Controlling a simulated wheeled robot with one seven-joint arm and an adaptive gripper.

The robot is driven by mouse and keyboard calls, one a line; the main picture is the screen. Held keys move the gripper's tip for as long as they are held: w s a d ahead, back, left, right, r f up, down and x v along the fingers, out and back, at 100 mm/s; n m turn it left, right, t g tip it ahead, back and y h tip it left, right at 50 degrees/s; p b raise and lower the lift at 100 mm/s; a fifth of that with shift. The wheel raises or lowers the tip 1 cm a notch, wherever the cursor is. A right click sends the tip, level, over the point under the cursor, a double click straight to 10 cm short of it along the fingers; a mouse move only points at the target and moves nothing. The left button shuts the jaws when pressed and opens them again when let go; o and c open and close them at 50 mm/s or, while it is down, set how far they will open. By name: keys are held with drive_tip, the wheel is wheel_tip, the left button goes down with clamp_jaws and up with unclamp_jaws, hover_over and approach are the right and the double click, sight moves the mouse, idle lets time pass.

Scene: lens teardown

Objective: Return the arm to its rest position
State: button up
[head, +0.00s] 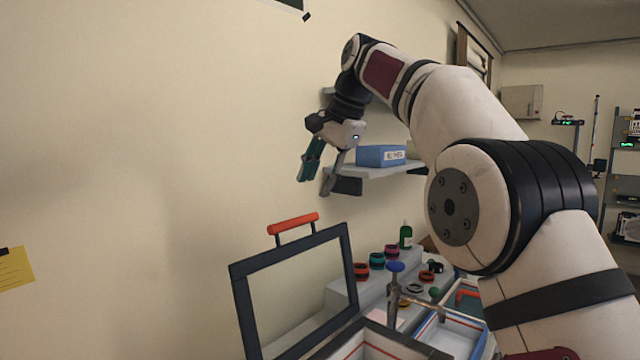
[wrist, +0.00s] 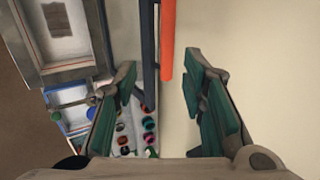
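My gripper (head: 322,172) is raised in front of the wall, well above the bench, and points down. In the wrist view the gripper (wrist: 155,100) shows its two green-padded fingers spread wide apart, with nothing held between them. My white arm bends up from the lower right and over to the gripper. Below the gripper stands a dark open frame (head: 238,290) with an orange handle (head: 293,223) on its top edge. In the wrist view the orange handle (wrist: 167,40) shows between the fingers but lower down, apart from them.
Lens rings (head: 376,261) and a green bottle (head: 406,236) stand on a stepped grey stand. A blue-knobbed metal post (head: 395,290) rises near trays (head: 450,335). A wall shelf (head: 375,171) with a blue box (head: 381,156) is close behind the gripper.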

drive_tip(key=s+d+n+t+h, duration=0.1)
drive_tip(key=s+d+n+h, duration=0.15)
drive_tip(key=s+d, duration=1.35)
drive_tip(key=s+d+f+n+h, duration=0.1)
drive_tip(key=s+d+f+n, duration=0.1)
drive_tip(key=s+d+f, duration=0.3)
drive_tip(key=s+d+f+n+h, duration=0.1)
drive_tip(key=s+d+f, duration=0.4)
drive_tip(key=s+f, duration=0.9)
drive_tip(key=s+n, duration=0.1)
drive_tip(key=s, duration=0.3)
drive_tip(key=shift+f+n+t, duration=0.25)
drive_tip(key=shift+n+t, duration=0.1)
drive_tip(key=shift+t, duration=0.05)
drive_tip(key=shift+w, duration=0.1)
